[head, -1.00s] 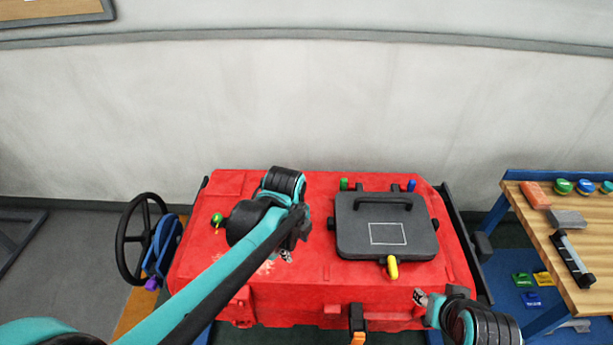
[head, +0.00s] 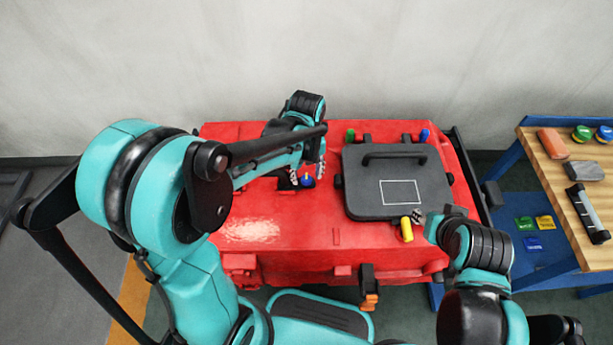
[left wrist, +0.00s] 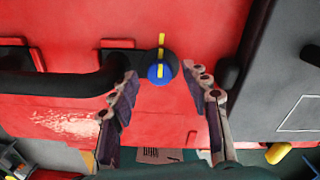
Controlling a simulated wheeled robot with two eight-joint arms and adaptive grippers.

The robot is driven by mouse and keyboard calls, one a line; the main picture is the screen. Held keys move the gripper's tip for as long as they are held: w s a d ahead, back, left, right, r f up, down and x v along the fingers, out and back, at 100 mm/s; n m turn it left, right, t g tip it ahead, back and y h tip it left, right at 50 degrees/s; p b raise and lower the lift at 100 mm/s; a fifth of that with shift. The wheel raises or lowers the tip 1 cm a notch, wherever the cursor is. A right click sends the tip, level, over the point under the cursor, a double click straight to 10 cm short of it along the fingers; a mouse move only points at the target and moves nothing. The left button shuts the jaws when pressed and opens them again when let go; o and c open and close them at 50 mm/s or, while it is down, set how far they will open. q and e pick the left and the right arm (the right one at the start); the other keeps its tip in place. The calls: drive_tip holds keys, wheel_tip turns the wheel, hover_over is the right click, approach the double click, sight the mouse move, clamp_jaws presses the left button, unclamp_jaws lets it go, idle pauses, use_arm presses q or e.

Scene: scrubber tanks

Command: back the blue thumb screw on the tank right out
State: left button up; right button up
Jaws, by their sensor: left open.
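The blue thumb screw (head: 307,181) is on the red tank's top (head: 335,222), left of the grey lid. In the left wrist view it is a round blue knob (left wrist: 158,74) with a yellow bar, at a black fitting on the end of a black pipe. My left gripper (head: 307,174) is open above it. In the left wrist view its fingertips (left wrist: 163,78) are on either side of the knob, with a gap on both sides. My right gripper (head: 418,214) is near the lid's yellow handle; its fingers are too small to read.
The grey lid (head: 361,195) with its black handle lies right of the screw. The black pipe (left wrist: 70,84) runs left of the knob. Green (head: 351,134) and blue (head: 424,135) pegs stand behind the lid. A wooden bench (head: 570,187) stands at right.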

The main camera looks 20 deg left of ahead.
use_arm(q)
drive_tip(key=shift+f, duration=0.45)
clamp_jaws()
